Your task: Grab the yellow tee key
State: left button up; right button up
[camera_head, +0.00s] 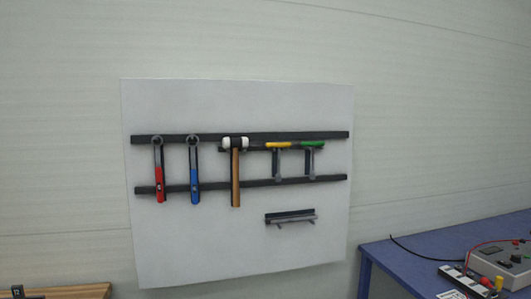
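The yellow tee key (278,145) hangs on the tool board on the wall, right of the middle. Its yellow crossbar handle is at the top, on a dark holder, and its grey shank points down. A similar green tee key (313,144) hangs just to its right. Neither of my grippers shows in the head view.
The white board (240,250) also carries a red-handled tool (159,185), a blue-handled tool (194,180), a mallet (235,175) and a small dark shelf (290,217). A blue table (400,270) with a grey control box (500,262) stands at lower right. A wooden surface (70,291) is at lower left.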

aim_at(278, 145)
jog(key=i, duration=1.1)
jog(key=z, duration=0.1)
